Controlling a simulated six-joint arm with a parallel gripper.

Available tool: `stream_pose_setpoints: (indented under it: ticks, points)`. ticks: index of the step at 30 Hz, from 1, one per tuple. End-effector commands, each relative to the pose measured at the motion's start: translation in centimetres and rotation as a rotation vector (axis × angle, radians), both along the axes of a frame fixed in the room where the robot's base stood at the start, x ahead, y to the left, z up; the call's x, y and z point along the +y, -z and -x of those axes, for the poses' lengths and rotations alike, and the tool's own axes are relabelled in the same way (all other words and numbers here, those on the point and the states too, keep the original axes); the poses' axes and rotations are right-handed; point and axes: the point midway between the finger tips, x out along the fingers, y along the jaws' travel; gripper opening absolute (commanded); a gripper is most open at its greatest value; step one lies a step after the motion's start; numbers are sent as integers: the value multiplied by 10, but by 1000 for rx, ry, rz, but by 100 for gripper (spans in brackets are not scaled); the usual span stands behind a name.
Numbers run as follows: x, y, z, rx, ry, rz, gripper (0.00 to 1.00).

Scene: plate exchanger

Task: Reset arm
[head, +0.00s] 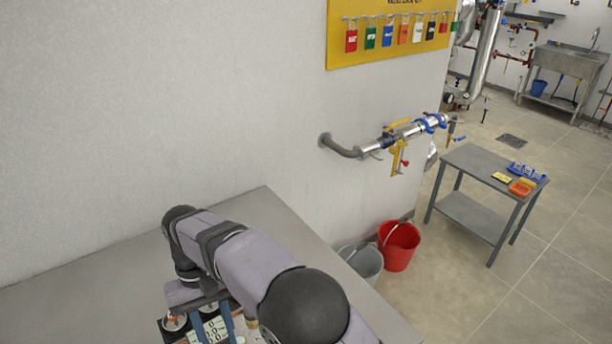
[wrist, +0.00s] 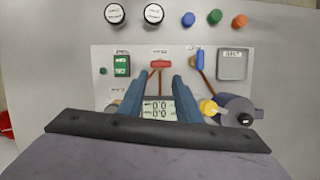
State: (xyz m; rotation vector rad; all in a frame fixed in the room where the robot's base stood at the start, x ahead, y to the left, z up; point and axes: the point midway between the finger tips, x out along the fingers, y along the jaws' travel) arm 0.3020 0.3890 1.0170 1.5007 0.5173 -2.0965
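My arm (head: 250,262) reaches over a grey bench top from the lower right in the head view. In the head view the gripper (head: 214,325) points down at a control panel at the bottom edge. In the wrist view the panel (wrist: 105,75) lies below the fingers. A digital display (wrist: 158,109) shows between the fingers, and a red handle (wrist: 160,63) is just beyond the tips. I cannot tell whether the fingers touch anything.
A wall borders the bench (head: 110,262). Beyond are a wall pipe (head: 345,150), two buckets (head: 400,248) and a grey table (head: 470,160).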

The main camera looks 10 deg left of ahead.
Motion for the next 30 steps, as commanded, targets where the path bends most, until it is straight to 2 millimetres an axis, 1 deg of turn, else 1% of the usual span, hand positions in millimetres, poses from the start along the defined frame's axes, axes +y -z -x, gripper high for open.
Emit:
stream_pose_setpoints:
  ticks: [1,2,3,5,6,8,9,11,12,14,15,17,18,21,25,27,30]
  points:
    - [-23,-6,-18,-13,47,-13,31]
    - [-36,-7,-27,-23,72,-20,31]
    - [-54,-9,-38,-35,104,-29,31]
    - [-82,-12,-52,-53,150,-42,31]
    - [-101,-13,-59,-65,181,-50,31]
    - [-130,-14,-67,-86,226,-61,31]
    - [-150,-14,-70,-100,255,-68,31]
    - [-180,-14,-73,-122,298,-76,31]
    - [-199,-14,-74,-136,328,-81,31]
    - [-228,-13,-71,-157,371,-87,31]
    - [-247,-11,-67,-172,399,-90,31]
    - [-274,-8,-60,-194,439,-92,31]
    - [-291,-6,-53,-209,465,-94,31]
    - [-327,0,-35,-244,525,-95,31]
    - [-361,9,-9,-282,586,-94,31]
    - [-372,14,2,-295,608,-93,31]
    - [-383,18,14,-310,631,-90,31]
